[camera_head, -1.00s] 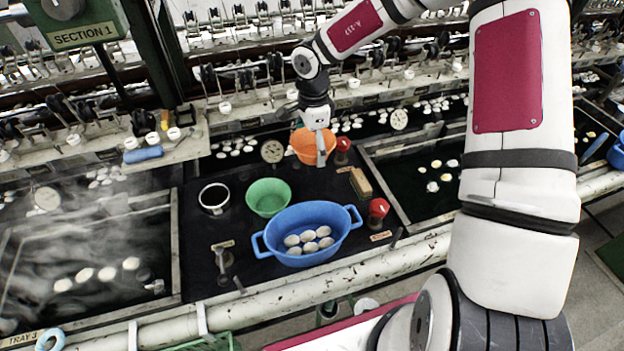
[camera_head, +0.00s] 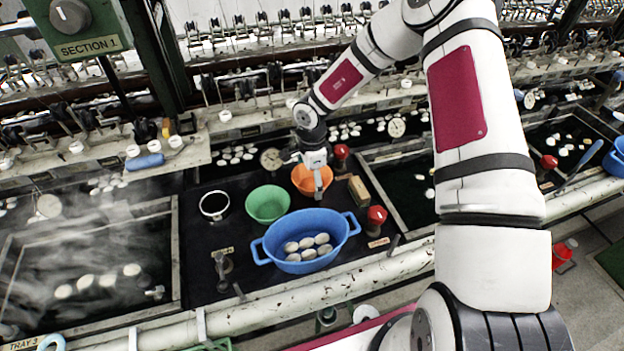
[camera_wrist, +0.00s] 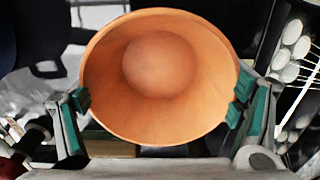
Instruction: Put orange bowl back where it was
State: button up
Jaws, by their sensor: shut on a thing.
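The orange bowl (camera_head: 303,177) is at the back of the dark counter panel (camera_head: 240,288), behind the blue basin. My gripper (camera_head: 318,190) is shut on its rim. In the wrist view the bowl (camera_wrist: 160,115) faces me with its hollow inside showing empty. The teal finger pads of my gripper (camera_wrist: 160,106) are at its left and right edges. I cannot tell whether the bowl's base touches the panel.
The blue two-handled basin (camera_head: 335,245) holds several pale cocoons. A green bowl (camera_head: 268,204) and a white-rimmed black cup (camera_head: 214,206) stand left. A tan block (camera_head: 358,190) and red knobs (camera_head: 376,215) are right. Water troughs flank the panel.

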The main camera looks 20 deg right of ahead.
jog(key=shift+f, duration=0.1)
jog(key=o, duration=1.2)
jog(key=shift+c, duration=0.2)
